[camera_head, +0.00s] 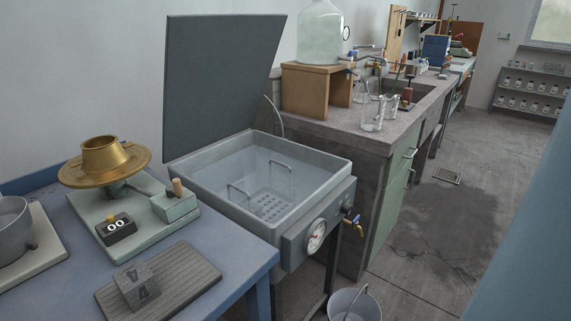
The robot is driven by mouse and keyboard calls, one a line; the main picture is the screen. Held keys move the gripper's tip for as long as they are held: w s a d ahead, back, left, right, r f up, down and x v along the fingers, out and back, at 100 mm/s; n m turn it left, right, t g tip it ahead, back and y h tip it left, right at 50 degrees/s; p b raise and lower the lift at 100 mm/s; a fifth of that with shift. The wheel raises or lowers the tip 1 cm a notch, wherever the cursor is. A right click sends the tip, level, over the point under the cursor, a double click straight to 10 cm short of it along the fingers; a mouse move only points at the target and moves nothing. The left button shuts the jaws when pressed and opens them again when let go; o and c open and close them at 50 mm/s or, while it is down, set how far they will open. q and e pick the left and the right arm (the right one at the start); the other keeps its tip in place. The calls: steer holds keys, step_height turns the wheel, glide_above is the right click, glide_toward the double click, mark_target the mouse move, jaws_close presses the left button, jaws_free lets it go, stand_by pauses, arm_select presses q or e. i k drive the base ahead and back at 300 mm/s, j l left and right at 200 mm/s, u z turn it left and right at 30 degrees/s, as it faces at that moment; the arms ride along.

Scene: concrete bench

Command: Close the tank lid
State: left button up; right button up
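The tank (196,184) is a grey rectangular basin with a dial gauge and a brass tap on its front. Clear liquid and a perforated rack (270,206) with two wire handles show inside it. The tank lid (220,85) is a dark grey flat panel. It stands raised at the tank's back left edge, leaning slightly back, so the tank is open on top. Neither of my grippers shows in the head view.
A blue table (225,285) at left holds a brass-topped device (105,165), a pot (14,230) and a block on a ribbed board (190,275). A concrete bench (350,133) with glassware stands right of the tank. A bucket (352,305) is on the floor below.

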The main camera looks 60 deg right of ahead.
mark_target(218, 67)
steer(key=z, duration=1.55)
steer(key=k+l, duration=0.05)
steer(key=l, duration=0.05)
